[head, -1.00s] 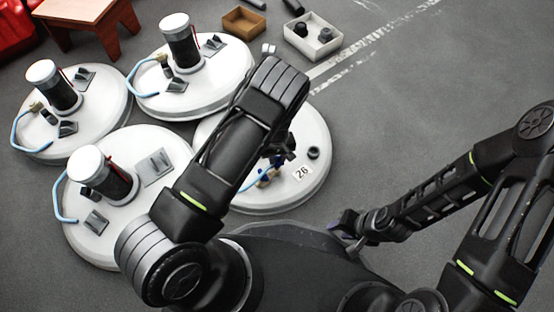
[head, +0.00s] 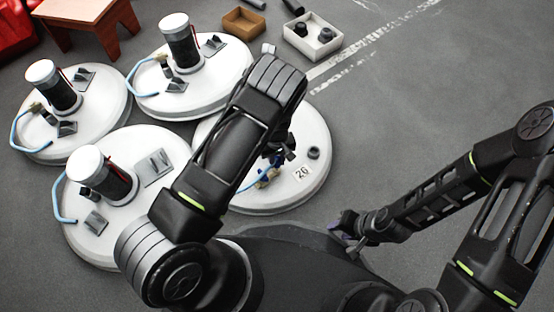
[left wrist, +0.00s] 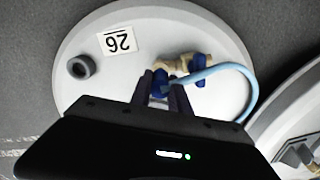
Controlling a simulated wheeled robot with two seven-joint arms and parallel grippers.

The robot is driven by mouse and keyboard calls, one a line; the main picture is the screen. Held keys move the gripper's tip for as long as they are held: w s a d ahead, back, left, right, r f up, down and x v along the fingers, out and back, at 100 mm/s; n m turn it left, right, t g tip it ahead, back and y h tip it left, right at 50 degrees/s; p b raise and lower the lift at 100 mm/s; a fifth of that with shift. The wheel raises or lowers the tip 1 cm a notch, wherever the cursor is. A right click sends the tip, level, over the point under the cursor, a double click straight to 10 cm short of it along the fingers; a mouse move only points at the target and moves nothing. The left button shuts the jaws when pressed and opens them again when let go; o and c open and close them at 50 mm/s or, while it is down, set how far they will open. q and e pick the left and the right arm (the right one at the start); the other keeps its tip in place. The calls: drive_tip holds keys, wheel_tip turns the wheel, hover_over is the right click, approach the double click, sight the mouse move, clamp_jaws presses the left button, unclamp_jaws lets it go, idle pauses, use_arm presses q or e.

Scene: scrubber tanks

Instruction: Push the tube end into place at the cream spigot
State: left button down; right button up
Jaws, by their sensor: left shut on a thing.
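The white tank lid marked 26 (head: 318,180) lies partly behind my left arm in the head view. In the left wrist view the cream spigot (left wrist: 167,63) stands on this lid, with a blue part (left wrist: 200,70) at its right. My left gripper (left wrist: 162,90) is shut on the blue end of the tube (left wrist: 160,88), just beside the spigot. The light blue tube (left wrist: 236,68) curves away to the right. The fingers partly hide the tube end, so I cannot tell whether it is seated. My right gripper (head: 347,222) hangs low at the right, away from the lids.
A dark ring (left wrist: 80,67) and a 26 label (left wrist: 118,42) are on the same lid. Other white lids with dark cylinders (head: 182,45) stand to the left. A white bin (head: 313,37) and a brown bin (head: 243,23) stand behind. Open floor lies to the right.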

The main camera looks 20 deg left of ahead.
use_arm(q)
drive_tip(key=shift+f, duration=0.15)
use_arm(e)
drive_tip(key=shift+f, duration=0.15)
